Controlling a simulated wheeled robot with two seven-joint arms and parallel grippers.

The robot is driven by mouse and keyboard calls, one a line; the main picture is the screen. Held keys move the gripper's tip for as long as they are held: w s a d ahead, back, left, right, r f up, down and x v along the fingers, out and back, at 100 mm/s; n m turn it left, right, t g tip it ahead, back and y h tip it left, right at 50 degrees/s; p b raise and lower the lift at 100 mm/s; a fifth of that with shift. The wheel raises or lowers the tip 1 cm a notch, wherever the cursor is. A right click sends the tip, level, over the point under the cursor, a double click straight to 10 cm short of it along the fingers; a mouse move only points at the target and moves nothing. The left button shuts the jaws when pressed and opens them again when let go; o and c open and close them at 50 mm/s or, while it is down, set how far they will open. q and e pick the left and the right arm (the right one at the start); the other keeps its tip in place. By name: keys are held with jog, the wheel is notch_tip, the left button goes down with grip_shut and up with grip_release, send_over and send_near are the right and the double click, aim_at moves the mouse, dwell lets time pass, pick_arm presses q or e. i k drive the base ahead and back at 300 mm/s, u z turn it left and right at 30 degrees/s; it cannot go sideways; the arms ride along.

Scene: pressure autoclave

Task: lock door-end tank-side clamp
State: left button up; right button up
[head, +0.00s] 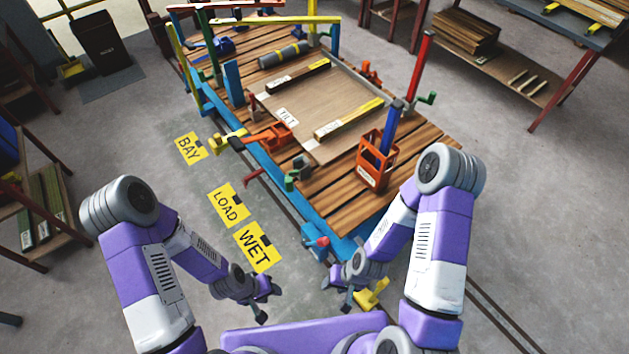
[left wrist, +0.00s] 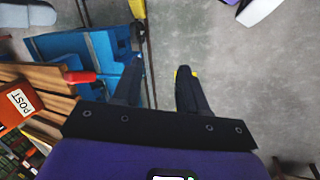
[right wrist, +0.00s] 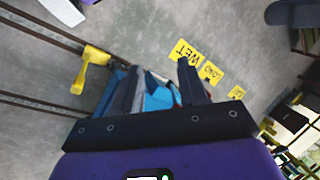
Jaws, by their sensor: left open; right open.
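Several clamp-like fittings show on the cart, and I cannot tell which is the door-end tank-side clamp. An orange fitting (head: 270,138) sits on the left edge, a green one (head: 298,173) nearer me. A red-handled lever (head: 318,242) is on the blue near corner; its red handle (left wrist: 80,77) also shows in the left wrist view, left of the fingers. My left gripper (head: 268,300) is open and empty, left of the cart's near end. My right gripper (head: 345,292) is open and empty just in front of that corner. Neither visibly touches a fitting.
The wooden-decked cart (head: 375,205) carries a tray (head: 350,95) and an orange crate (head: 372,170). A yellow pedal-like part (head: 372,294) is close to my right gripper. Yellow floor signs, including WET (head: 258,247), lie left of the cart on open floor. Shelves stand at both sides.

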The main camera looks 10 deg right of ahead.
aim_at(288, 179)
jog(key=i, duration=0.45)
jog(key=z, duration=0.95)
jog(key=k, duration=0.5)
jog(key=u, duration=0.25)
jog(key=i, duration=0.5)
jog(key=z, duration=0.05)
